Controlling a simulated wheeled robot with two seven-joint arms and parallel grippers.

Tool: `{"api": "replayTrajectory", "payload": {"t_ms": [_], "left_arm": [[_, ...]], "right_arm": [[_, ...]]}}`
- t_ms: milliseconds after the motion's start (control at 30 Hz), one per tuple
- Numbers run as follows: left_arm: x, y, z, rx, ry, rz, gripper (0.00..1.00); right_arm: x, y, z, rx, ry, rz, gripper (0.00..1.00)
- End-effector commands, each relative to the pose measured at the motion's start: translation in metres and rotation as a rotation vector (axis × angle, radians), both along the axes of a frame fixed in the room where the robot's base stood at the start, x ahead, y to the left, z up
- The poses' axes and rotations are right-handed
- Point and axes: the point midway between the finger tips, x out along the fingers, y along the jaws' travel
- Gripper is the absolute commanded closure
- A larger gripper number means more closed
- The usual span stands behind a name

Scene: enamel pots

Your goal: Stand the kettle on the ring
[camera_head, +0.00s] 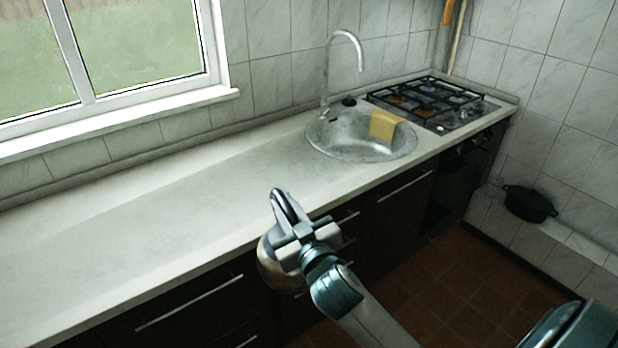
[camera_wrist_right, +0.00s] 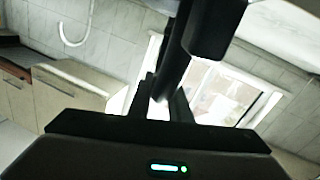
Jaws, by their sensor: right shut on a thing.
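The kettle (camera_head: 272,266) is a rounded, shiny metal body with a looped grey handle (camera_head: 284,207). It hangs in my right gripper (camera_head: 302,240), which is shut on it near the handle. In the head view the kettle overlaps the cabinet fronts and the counter's front edge, left of the sink; the gripper and arm hide part of its body. The hob (camera_head: 455,118) at the far right end of the counter has black grates over its rings (camera_head: 430,84). In the wrist view a dark bar (camera_wrist_right: 178,50) runs up from between the fingers. My left gripper is not in view.
The sink (camera_head: 345,150) with a tall curved tap (camera_head: 327,75) lies between the kettle and the hob. The long counter (camera_head: 130,240) at left is bare. A black pot (camera_head: 530,203) sits on a low ledge at right.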

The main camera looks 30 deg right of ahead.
Motion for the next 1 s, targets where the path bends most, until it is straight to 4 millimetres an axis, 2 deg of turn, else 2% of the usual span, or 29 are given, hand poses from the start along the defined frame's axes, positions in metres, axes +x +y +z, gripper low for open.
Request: {"api": "replayTrajectory", "payload": {"t_ms": [100,333,533,1000], "left_arm": [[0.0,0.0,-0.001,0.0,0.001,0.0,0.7],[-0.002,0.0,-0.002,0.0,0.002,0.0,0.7],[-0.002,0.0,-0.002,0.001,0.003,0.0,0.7],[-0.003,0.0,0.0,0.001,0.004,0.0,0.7]], "right_arm": [[-0.017,0.03,-0.003,0.005,-0.01,0.05,1.0],[-0.039,0.064,-0.007,0.015,-0.016,0.109,1.0],[-0.045,0.073,-0.008,0.018,-0.017,0.125,1.0],[-0.047,0.073,-0.007,0.019,-0.016,0.124,1.0]]}}
